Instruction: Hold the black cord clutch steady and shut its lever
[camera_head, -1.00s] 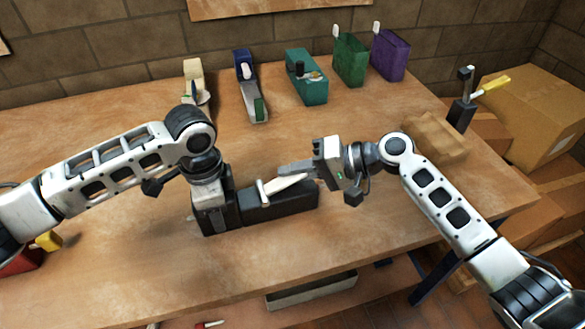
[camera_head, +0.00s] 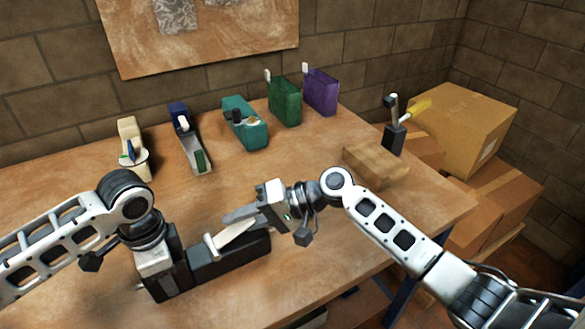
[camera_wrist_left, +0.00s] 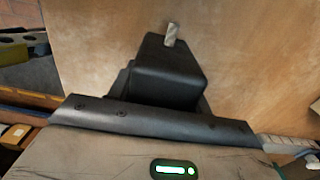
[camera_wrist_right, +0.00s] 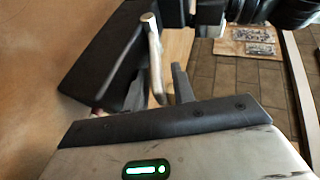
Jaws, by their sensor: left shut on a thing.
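The black cord clutch (camera_head: 232,257) lies on the wooden bench near its front edge. Its pale lever (camera_head: 236,233) slants up from the body towards the right; in the right wrist view the lever (camera_wrist_right: 155,60) shows beside the black body (camera_wrist_right: 108,55). My left gripper (camera_head: 165,270) is shut on the clutch's left end; the left wrist view shows the black body (camera_wrist_left: 170,72) between its fingers. My right gripper (camera_head: 242,214) is at the lever's free end. Its fingers are apart with the lever's end between them in the right wrist view; contact is unclear.
Cream (camera_head: 131,140), blue-grey (camera_head: 192,145), teal (camera_head: 243,122), green (camera_head: 284,100) and purple (camera_head: 320,90) devices stand along the back. Cardboard boxes (camera_head: 465,125) stand beyond the bench.

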